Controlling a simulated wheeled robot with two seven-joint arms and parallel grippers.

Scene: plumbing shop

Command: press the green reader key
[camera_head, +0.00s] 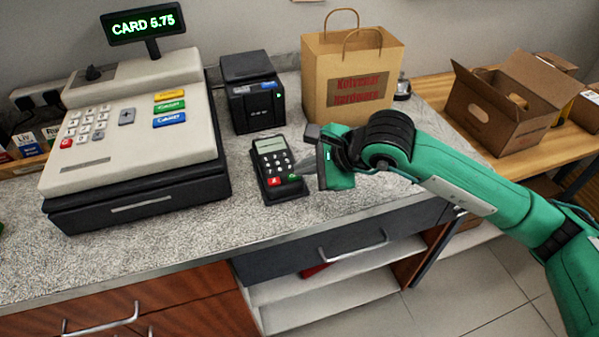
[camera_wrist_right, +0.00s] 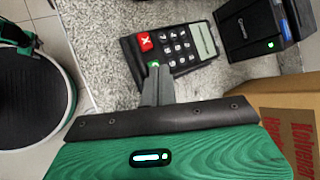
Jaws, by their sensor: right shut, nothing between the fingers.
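The card reader (camera_head: 272,165) is a small dark keypad device lying on the speckled counter, with a pale screen, a red key and a green key. My right gripper (camera_head: 297,174) is shut and empty, its fingertips at the green reader key (camera_head: 293,178) on the reader's lower right. In the right wrist view the shut fingers (camera_wrist_right: 155,72) reach the reader (camera_wrist_right: 172,48), and the green key (camera_wrist_right: 153,64) shows just at their tips. I cannot tell whether they touch it. The red key (camera_wrist_right: 146,42) is beside it, uncovered. My left gripper is out of view.
A cash register (camera_head: 135,130) with a display reading "CARD 5.75" (camera_head: 143,24) stands left. A black printer (camera_head: 252,95) is behind the reader. A paper bag (camera_head: 350,75) stands behind my right gripper. An open cardboard box (camera_head: 510,110) is at right. The counter before the reader is clear.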

